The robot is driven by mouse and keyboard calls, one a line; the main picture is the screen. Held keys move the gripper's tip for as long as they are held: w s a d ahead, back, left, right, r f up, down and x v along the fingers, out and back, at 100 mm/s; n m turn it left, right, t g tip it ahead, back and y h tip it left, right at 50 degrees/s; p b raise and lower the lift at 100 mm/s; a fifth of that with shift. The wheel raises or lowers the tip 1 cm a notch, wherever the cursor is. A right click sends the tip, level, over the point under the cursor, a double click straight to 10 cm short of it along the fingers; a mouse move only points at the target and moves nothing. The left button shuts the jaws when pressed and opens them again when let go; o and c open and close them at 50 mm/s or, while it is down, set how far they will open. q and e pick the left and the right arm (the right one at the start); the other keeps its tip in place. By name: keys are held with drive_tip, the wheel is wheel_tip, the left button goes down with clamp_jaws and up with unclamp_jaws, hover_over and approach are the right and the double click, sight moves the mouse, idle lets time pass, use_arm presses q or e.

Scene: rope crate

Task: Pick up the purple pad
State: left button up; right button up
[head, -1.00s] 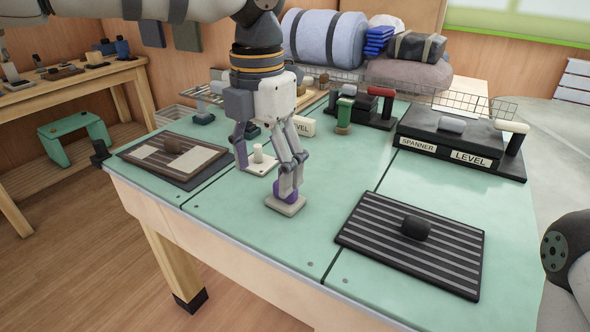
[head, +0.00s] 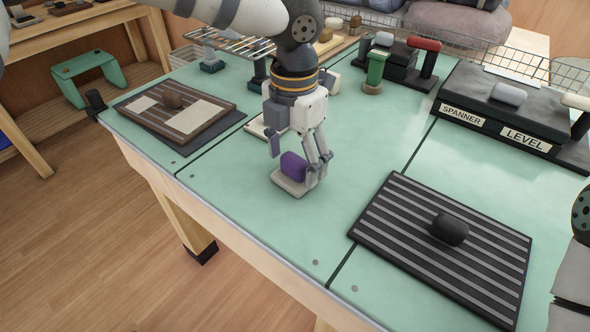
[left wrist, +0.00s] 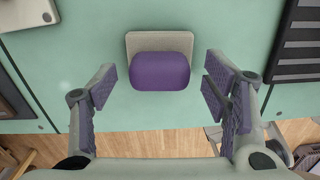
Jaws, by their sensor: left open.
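The purple pad (head: 293,166) is a rounded purple block on a light grey base plate (head: 290,188), standing on the green table near its front edge. It also shows in the left wrist view (left wrist: 160,72), upper middle, with its grey base (left wrist: 158,42) behind it. My left gripper (head: 294,166) is at the pad in the head view, partly in front of it. In the left wrist view its fingers (left wrist: 160,90) are wide apart, one on each side of the pad, with gaps and no visible contact. My right gripper is out of view.
A black striped board with a dark knob (head: 450,229) lies to the right. A brown board with pale patches (head: 190,118) lies to the left. A green-bodied post (head: 376,72) and black SPANNER and LEVEL stands (head: 500,119) are farther back. Bare table surrounds the pad.

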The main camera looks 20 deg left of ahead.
sight(295, 157)
use_arm(q)
drive_tip(key=shift+f, duration=0.25)
drive_tip(key=c, duration=1.3)
drive_tip(key=shift+o, duration=0.2)
drive_tip(key=shift+r, duration=0.1)
wheel_tip(295, 157, up, 3)
drive_tip(key=shift+w+r, duration=0.1)
drive_tip(key=shift+r, duration=0.1)
drive_tip(key=s+a+r+p, duration=0.1)
drive_tip(key=s+a+r, duration=0.1)
drive_tip(key=a+r, duration=0.7)
drive_tip(key=a, duration=0.5)
drive_tip(key=shift+s+r+p, duration=0.15)
drive_tip(key=shift+r+p, duration=0.1)
drive_tip(key=shift+p, duration=0.05)
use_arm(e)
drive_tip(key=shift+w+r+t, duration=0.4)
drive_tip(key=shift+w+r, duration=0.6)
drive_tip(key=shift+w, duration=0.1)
